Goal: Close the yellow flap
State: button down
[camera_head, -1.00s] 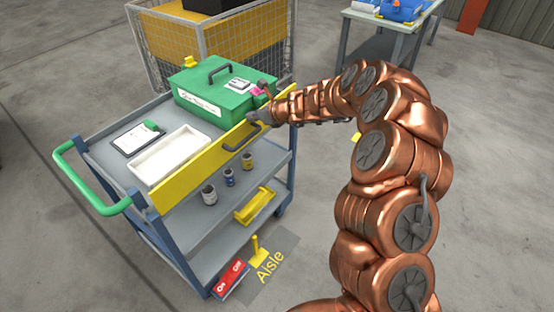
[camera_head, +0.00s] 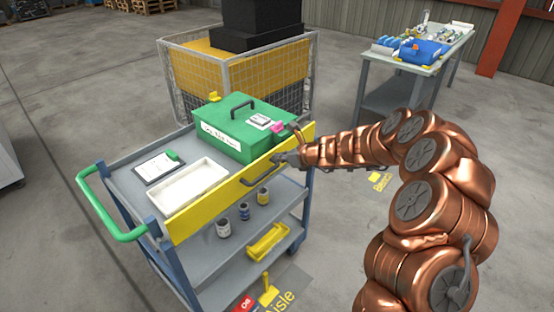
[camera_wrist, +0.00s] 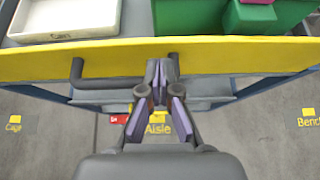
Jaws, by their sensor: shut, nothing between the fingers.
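The yellow flap (camera_head: 238,186) is a long panel on the near side of the cart's top shelf, and it stands upright along the shelf edge. Its dark bar handle (camera_head: 258,172) is on its outer face. In the wrist view the flap (camera_wrist: 230,54) spans the picture, with the handle (camera_wrist: 78,72) at its middle. My gripper (camera_head: 281,158) is shut and empty, at the right end of the handle. In the wrist view the fingertips (camera_wrist: 158,70) overlap the handle's right part; I cannot tell whether they touch it.
The cart's top (camera_head: 128,184) holds a green box (camera_head: 228,127), a white tray (camera_head: 190,186) and a clipboard (camera_head: 158,168). A wire cage (camera_head: 190,75) stands behind; a bench (camera_head: 398,65) stands at back right.

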notch_tip(320, 180, up, 10)
jog(key=s+d, duration=0.1)
jog(key=s, duration=0.1)
jog(key=s+a+r+n+g, duration=0.1)
jog(key=s+a+n+g, duration=0.15)
jog(key=s+n, duration=0.7)
jog(key=s+a+r+n+g, duration=0.1)
jog(key=s+n+g, duration=0.3)
jog(key=s, duration=1)
jog(key=s+d+f+n+g+h, duration=0.1)
jog(key=s+d+n+h, duration=0.3)
jog(key=s, duration=1)
jog(key=s+d+f+n+g+h, duration=0.2)
jog(key=s+d+n, duration=0.7)
jog(key=s, duration=0.5)
jog(key=d+f+h+b, duration=0.1)
jog(key=d+h, duration=0.1)
jog(key=shift+d, duration=0.35)
